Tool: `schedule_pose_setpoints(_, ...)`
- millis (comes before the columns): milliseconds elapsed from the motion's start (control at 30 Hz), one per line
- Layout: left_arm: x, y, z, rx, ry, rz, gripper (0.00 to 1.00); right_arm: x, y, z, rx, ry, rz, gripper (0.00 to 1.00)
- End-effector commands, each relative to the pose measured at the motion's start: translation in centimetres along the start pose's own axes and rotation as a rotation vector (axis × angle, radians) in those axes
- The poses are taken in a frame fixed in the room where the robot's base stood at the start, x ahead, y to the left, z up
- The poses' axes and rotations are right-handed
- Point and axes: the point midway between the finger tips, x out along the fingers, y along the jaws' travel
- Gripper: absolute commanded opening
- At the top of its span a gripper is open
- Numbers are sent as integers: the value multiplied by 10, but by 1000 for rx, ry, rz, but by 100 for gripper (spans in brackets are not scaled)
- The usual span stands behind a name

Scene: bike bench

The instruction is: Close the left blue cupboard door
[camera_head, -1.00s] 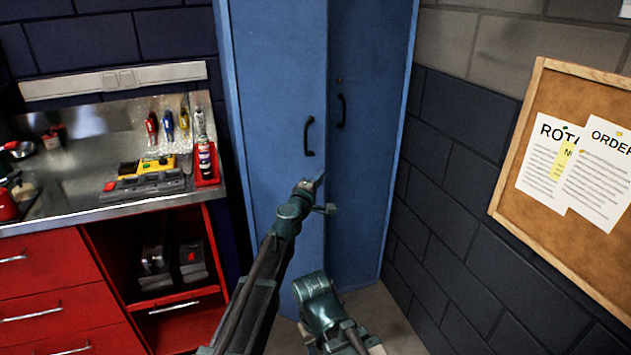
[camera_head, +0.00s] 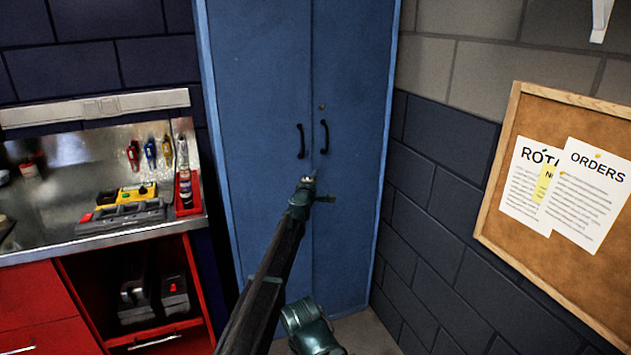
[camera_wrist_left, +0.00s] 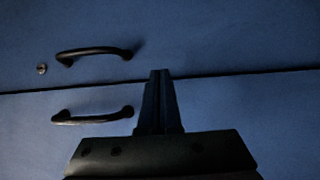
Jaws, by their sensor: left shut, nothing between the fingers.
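The blue cupboard stands against the wall. Its left door (camera_head: 258,95) looks flush with the right door (camera_head: 352,90), with a thin dark seam between them. The left door's black handle (camera_head: 300,141) and the right door's handle (camera_head: 324,137) are side by side. My left gripper (camera_head: 313,178) is shut and empty just below the handles, at the seam. In the left wrist view its closed fingers (camera_wrist_left: 159,85) lie over the left door, tips at the seam, beside the left handle (camera_wrist_left: 92,117). I cannot tell if they touch. My right gripper is not in view.
A metal workbench (camera_head: 90,238) with a red cabinet stands left of the cupboard, carrying tools and a red holder (camera_head: 187,195). A brick wall and a corkboard (camera_head: 550,225) are on the right. A strip of floor (camera_head: 365,330) shows below the cupboard.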

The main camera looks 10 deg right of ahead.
Motion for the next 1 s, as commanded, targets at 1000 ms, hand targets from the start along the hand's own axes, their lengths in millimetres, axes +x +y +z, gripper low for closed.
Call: schedule_pose_setpoints(1000,-27,0,-2,2,24,0,0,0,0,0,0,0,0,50)
